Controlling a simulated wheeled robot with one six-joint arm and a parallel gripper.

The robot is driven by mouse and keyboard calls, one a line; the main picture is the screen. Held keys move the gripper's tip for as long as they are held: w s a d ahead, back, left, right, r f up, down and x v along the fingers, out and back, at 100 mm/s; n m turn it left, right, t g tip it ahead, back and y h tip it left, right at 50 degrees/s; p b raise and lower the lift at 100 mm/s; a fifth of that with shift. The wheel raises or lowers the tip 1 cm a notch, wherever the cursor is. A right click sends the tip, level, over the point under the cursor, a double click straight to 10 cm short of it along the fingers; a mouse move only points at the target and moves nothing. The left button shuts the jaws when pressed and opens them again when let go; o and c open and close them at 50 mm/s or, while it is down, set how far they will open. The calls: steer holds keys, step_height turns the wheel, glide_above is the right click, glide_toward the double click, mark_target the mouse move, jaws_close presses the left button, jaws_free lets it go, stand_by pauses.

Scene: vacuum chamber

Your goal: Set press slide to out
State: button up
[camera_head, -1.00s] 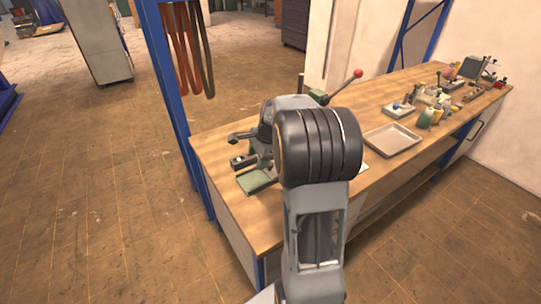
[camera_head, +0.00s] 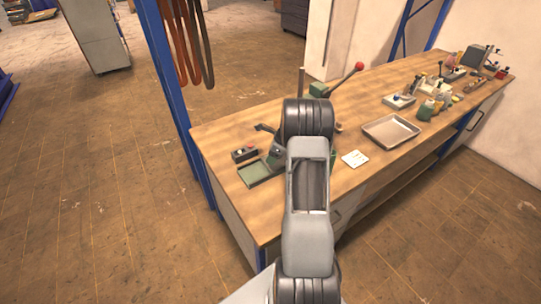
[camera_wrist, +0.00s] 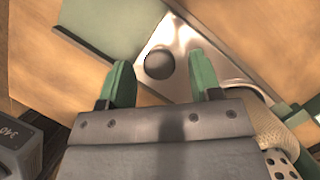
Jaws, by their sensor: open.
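My gripper (camera_wrist: 161,78) is open in the wrist view, with two green fingers apart and nothing held between them. Beyond the fingertips lies a shiny metal plate (camera_wrist: 187,45) with a dark round spot (camera_wrist: 159,63), a hole or a knob; I cannot tell which. It may be the press slide. A flat green plate (camera_wrist: 110,25) adjoins it at upper left. In the head view, the press's lever (camera_head: 343,80) with a red ball end (camera_head: 359,66) rises behind my arm. A green base plate (camera_head: 259,173) shows left of my arm. My arm hides most of the press.
The wooden bench (camera_head: 225,130) also carries a grey tray (camera_head: 391,131), a white card (camera_head: 354,158) and several bottles and small parts at the far right. A small dark box (camera_head: 244,154) stands near the left end; a dark labelled box (camera_wrist: 20,148) shows in the wrist view.

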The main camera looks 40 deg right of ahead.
steer(key=shift+w+a+f, duration=0.15)
steer(key=shift+f, duration=0.15)
jaws_close()
stand_by(0.5)
